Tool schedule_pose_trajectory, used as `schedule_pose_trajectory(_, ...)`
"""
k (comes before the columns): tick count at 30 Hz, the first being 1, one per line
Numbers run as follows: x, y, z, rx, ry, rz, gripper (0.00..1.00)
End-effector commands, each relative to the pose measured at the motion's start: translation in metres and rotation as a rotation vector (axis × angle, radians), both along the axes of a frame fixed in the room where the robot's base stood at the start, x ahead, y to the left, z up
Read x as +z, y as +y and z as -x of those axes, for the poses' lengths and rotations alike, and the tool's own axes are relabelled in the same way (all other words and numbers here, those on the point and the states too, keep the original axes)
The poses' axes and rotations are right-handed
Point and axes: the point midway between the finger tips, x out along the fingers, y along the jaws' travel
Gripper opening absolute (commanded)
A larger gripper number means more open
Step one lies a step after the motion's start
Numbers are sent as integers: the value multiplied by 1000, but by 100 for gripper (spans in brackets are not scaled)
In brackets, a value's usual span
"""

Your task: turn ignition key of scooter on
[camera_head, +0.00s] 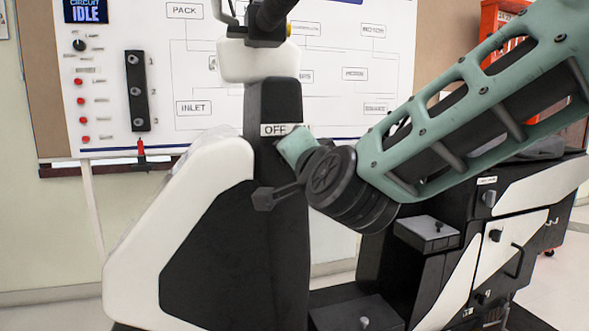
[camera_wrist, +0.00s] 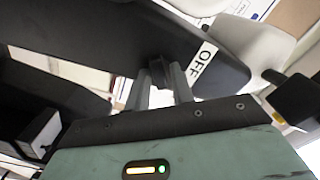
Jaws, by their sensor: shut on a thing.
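The white and black scooter (camera_head: 175,195) stands in front of me, with a black steering column (camera_head: 275,105). A white label reading OFF (camera_head: 272,129) is on the column, its right end covered by my gripper (camera_head: 297,147). In the wrist view the OFF label (camera_wrist: 201,62) lies just right of the dark ignition key (camera_wrist: 160,66). My gripper's two grey fingers (camera_wrist: 161,84) are closed on the key from both sides. The key is hidden in the head view behind my gripper and wrist. Its exact angle is hard to tell.
A white wall board (camera_head: 345,60) with a diagram stands behind, with a blue screen (camera_head: 85,10) reading CIRCUIT IDLE. A red plug (camera_head: 141,152) hangs below a black socket strip (camera_head: 138,92). The scooter's black and white rear body (camera_head: 490,240) lies under my arm.

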Motion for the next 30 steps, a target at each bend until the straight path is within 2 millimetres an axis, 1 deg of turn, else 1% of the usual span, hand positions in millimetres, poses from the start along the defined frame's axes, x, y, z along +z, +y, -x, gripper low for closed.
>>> schedule_pose_trajectory(1,-4,0,0,1,9,-23,1)
schedule_pose_trajectory(9,-3,0,0,0,34,-106,1)
schedule_pose_trajectory(24,-2,0,0,1,40,-124,1)
schedule_pose_trajectory(25,-2,0,0,1,40,-124,26)
schedule_pose_trajectory(26,-2,0,0,1,40,-124,35)
schedule_pose_trajectory(30,-2,0,0,1,38,-123,35)
